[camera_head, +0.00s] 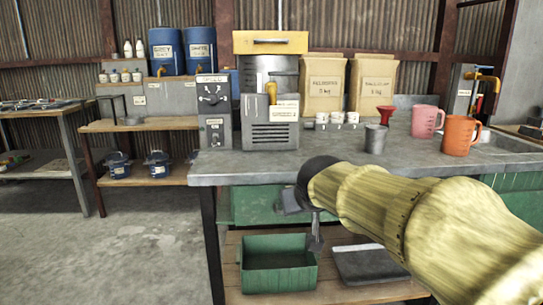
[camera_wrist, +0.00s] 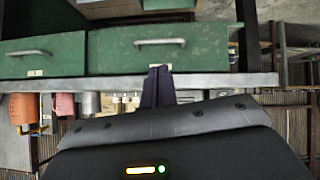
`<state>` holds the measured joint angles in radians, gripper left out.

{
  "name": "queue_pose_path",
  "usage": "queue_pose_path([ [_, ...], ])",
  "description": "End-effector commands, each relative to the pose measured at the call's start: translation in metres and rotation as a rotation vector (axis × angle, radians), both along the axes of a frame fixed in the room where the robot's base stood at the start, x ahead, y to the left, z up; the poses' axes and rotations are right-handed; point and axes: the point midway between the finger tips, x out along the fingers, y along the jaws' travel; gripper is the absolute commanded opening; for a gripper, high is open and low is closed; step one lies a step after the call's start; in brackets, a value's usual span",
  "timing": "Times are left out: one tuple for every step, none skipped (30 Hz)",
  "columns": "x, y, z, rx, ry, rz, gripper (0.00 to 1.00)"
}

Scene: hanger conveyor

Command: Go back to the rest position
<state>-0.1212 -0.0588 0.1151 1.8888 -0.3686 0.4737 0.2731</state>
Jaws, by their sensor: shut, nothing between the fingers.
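My gripper (camera_head: 316,242) hangs in front of the workbench (camera_head: 228,174), below its top edge, at the end of my yellowish arm. In the head view its fingers are small and dark, above and near the right end of a green bin (camera_head: 278,277). In the wrist view the fingers (camera_wrist: 157,78) are together and empty. They show against the bench edge and a green drawer (camera_wrist: 200,54) with a metal handle. The wrist picture appears upside down.
On the bench stand a machine (camera_head: 268,105), two paper sacks (camera_head: 323,84), a metal cup (camera_head: 376,139), a pink jug (camera_head: 426,121) and an orange jug (camera_head: 459,136). A dark tray (camera_head: 365,265) lies on the lower shelf. The floor (camera_head: 120,250) at left is clear.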

Motion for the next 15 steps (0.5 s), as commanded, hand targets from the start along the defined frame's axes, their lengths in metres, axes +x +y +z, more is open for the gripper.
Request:
queue_pose_path([
  [-0.009, -0.011, -0.014, 0.002, 0.069, -0.014, 0.0],
  [-0.016, -0.016, -0.027, 0.004, 0.108, -0.022, 0.0],
  [-0.025, -0.023, -0.044, 0.009, 0.159, -0.032, 0.0],
  [-0.033, -0.029, -0.056, 0.012, 0.197, -0.04, 0.0],
  [-0.042, -0.034, -0.068, 0.016, 0.234, -0.049, 0.0],
  [-0.054, -0.041, -0.082, 0.023, 0.282, -0.062, 0.0],
  [-0.064, -0.045, -0.092, 0.028, 0.316, -0.072, 0.0],
  [-0.073, -0.05, -0.101, 0.033, 0.347, -0.081, 0.0],
  [-0.085, -0.054, -0.112, 0.041, 0.385, -0.093, 0.0],
  [-0.094, -0.058, -0.119, 0.047, 0.411, -0.101, 0.0],
  [-0.102, -0.061, -0.125, 0.052, 0.436, -0.11, 0.0],
  [-0.113, -0.064, -0.133, 0.058, 0.467, -0.119, 0.0],
  [-0.121, -0.067, -0.138, 0.063, 0.487, -0.128, 0.0],
  [-0.129, -0.069, -0.142, 0.068, 0.507, -0.135, 0.0],
  [-0.139, -0.072, -0.148, 0.074, 0.533, -0.145, 0.0],
])
